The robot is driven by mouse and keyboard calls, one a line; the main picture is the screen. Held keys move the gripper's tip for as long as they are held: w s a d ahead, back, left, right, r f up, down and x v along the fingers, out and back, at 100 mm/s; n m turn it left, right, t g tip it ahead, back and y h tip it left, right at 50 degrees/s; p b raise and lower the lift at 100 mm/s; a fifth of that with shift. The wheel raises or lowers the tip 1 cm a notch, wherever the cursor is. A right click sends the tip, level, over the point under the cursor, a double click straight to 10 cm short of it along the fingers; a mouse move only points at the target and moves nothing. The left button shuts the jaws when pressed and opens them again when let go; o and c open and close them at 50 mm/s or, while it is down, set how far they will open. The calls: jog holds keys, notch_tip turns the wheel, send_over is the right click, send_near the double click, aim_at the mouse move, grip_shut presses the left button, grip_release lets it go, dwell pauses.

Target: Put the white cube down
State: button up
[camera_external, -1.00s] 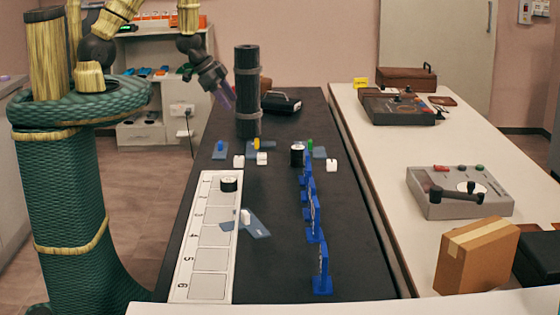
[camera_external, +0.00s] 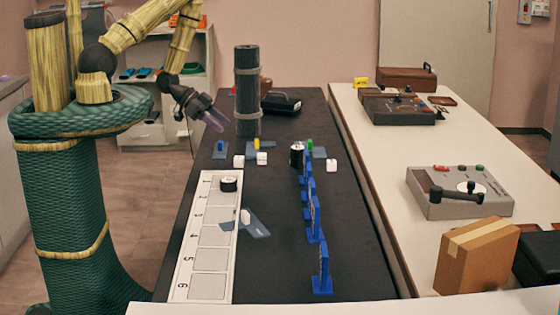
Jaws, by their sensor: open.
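Several small white cubes are in view. One white cube (camera_external: 239,161) and another white cube (camera_external: 262,160) stand close together on the dark table. A third white cube (camera_external: 331,165) stands apart to the right, and a white piece (camera_external: 245,217) rests by a blue-grey plate nearer the front. I cannot tell which one the task means. My gripper (camera_external: 216,121) hangs in the air left of the dark cylinder, above and beyond the left pair of cubes. Its purple fingers are open and no cube shows between them.
A tall dark cylinder (camera_external: 247,90) stands close to the right of my gripper. A row of blue stands (camera_external: 321,270) runs down the table. A numbered white board (camera_external: 184,240) lies along the left edge, with a black-and-white round piece (camera_external: 229,184) on it. The front middle is clear.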

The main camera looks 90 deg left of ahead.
jog(key=w+f+b, duration=0.1)
jog(key=f+b, duration=0.1)
jog(key=b, duration=0.1)
send_near(261, 154)
jog(key=x, duration=0.5)
jog(key=shift+f+p, duration=0.15)
jog(key=shift+p, duration=0.25)
jog(key=shift+p+x, duration=0.9)
jog(key=shift+x, duration=1.75)
jog(key=shift+d, duration=0.1)
jog(key=c, duration=1.2)
jog(key=shift+c, duration=0.2)
